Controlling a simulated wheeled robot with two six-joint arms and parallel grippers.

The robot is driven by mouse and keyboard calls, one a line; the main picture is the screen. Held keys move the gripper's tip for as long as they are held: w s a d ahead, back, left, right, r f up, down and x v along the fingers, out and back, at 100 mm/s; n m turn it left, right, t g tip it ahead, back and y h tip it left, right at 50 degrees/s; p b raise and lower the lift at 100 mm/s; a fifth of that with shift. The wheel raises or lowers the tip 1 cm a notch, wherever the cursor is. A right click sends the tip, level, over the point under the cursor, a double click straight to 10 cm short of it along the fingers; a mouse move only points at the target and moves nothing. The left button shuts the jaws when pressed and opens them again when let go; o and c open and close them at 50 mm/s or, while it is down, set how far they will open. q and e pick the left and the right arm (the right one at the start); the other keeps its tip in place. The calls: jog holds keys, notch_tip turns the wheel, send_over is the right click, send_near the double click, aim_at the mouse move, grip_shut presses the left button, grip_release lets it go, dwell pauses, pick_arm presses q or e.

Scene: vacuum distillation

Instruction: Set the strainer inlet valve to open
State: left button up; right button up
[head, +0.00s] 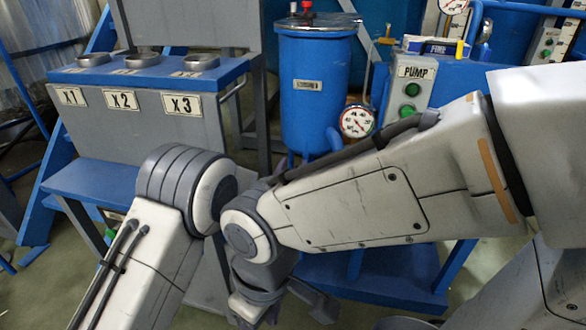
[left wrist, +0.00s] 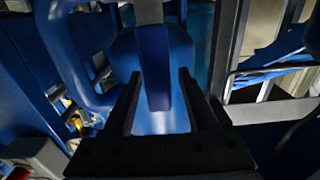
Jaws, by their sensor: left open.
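A blue flat bar (left wrist: 154,68) shows between the fingers in that view, in front of a rounded blue body (left wrist: 180,60). I cannot tell whether the fingers touch the bar, or whether it is the strainer inlet valve's handle. No valve is clearly identifiable in the head view, where my arm links hide much of the middle.
A blue tank (head: 313,110) stands behind my arm, with a pressure gauge (head: 357,121) beside it. A panel marked PUMP (head: 416,72) with green buttons is to its right. A grey console (head: 140,115) labelled X1, X2, X3 is at the left. A blue pipe (left wrist: 75,75) curves near the fingers.

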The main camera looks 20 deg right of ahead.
pick_arm(q)
grip_shut()
dwell(1.4)
